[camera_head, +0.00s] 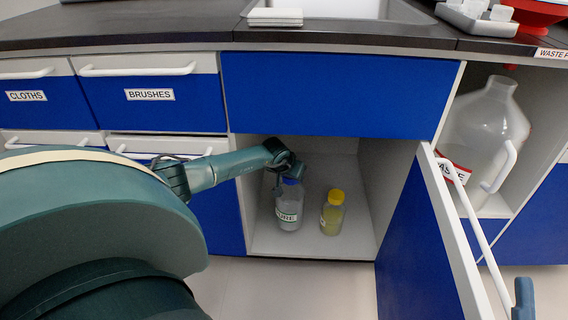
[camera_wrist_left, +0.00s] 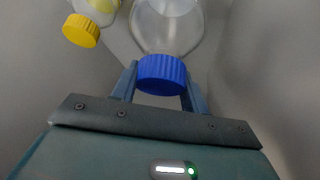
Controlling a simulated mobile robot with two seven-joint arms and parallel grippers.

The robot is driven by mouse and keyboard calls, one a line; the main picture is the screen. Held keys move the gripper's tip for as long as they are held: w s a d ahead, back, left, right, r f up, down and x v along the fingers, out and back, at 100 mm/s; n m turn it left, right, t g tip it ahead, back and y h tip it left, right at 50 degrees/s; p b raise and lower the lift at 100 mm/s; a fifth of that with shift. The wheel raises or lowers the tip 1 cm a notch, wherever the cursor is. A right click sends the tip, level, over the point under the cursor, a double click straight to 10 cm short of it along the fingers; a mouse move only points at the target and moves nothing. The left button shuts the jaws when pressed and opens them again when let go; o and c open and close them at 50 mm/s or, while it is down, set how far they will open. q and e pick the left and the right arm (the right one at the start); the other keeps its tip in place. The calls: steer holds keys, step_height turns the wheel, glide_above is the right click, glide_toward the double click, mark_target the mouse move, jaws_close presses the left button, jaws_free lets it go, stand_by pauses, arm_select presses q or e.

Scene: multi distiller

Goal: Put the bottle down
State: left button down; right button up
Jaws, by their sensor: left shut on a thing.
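A clear bottle with a blue cap and a white label (camera_head: 288,212) is upright inside the open cabinet under the sink. My left gripper (camera_head: 288,172) reaches in from the left and is shut on this bottle near its cap. In the left wrist view the two fingers stand on either side of the blue cap (camera_wrist_left: 162,74). The bottle's base is at or very near the cabinet floor (camera_head: 310,247); I cannot tell whether it touches. At the lower right edge a small blue-grey part (camera_head: 523,300), perhaps my right gripper, shows beside the door; its jaws cannot be made out.
A yellow-capped bottle with yellowish contents (camera_head: 332,215) stands just right of the held bottle. The blue cabinet door (camera_head: 415,245) is open on the right. A large waste jug (camera_head: 488,130) stands in the compartment at right. Drawers (camera_head: 150,105) are at left.

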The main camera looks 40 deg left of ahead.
mark_target(290, 199)
arm_select(q)
steer(key=shift+w+a+r, duration=0.1)
steer(key=shift+w, duration=0.25)
step_height(290, 199, down, 3)
steer(key=shift+r+b, duration=0.1)
steer(key=shift+b, duration=0.85)
steer(key=shift+f, duration=0.25)
arm_select(e)
steer(key=r+n+y, duration=0.1)
steer(key=n+y, duration=0.1)
steer(key=r+n+y, duration=0.1)
steer(key=r+y, duration=0.1)
steer(key=shift+s+d+n+g, duration=0.1)
steer(key=shift+s+n+g, duration=0.2)
steer(key=shift+s+n, duration=0.1)
arm_select(q)
steer(key=shift+f, duration=0.1)
arm_select(e)
steer(key=shift+f, duration=0.1)
arm_select(q)
steer(key=c, duration=1.2)
jaws_free()
steer(key=shift+s+f, duration=0.1)
steer(key=shift+f, duration=0.15)
steer(key=o, duration=0.5)
steer(key=shift+c, duration=0.2)
steer(key=shift+r, duration=0.1)
